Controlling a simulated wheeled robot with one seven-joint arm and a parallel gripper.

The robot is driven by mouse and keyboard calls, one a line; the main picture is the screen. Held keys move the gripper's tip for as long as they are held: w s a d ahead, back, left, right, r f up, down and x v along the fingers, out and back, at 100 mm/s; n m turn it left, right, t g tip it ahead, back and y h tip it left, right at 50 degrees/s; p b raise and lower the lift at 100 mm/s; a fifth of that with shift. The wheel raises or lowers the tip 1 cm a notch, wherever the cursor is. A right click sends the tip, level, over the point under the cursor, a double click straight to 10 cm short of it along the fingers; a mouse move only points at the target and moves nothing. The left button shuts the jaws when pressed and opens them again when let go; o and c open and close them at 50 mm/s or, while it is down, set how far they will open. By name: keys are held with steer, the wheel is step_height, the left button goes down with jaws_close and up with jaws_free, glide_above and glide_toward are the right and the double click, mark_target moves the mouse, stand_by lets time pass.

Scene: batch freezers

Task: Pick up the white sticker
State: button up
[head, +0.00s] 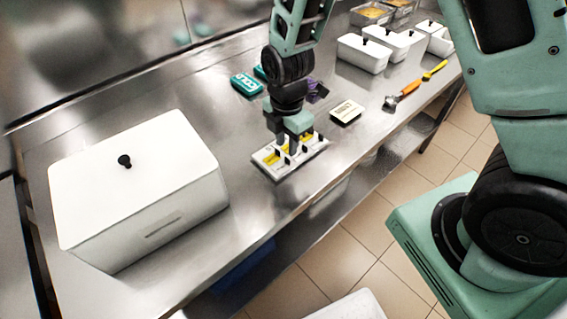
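A low white tray (266,164) lies on the steel counter, holding small yellow and white pieces with dark upright parts between them. My gripper (287,146) points down at the tray, with its fingertips at or just above the pieces. The fingers cover part of the tray, and I cannot tell whether they are apart or closed on a piece. A white sticker cannot be made out for certain. A small pale block with dark print (346,111) lies to the right behind the tray.
A large white lidded box (140,190) stands at the left. A teal "COLD" block (246,84) lies behind my gripper. An orange-handled tool (408,90) and white lidded containers (363,54) are at the back right. The counter's front edge runs close to the tray.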

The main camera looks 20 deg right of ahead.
mark_target(287, 158)
steer(key=shift+s+f+p, duration=0.2)
steer(key=shift+f+p, duration=0.45)
steer(key=shift+f, duration=1.8)
steer(key=c, duration=0.6)
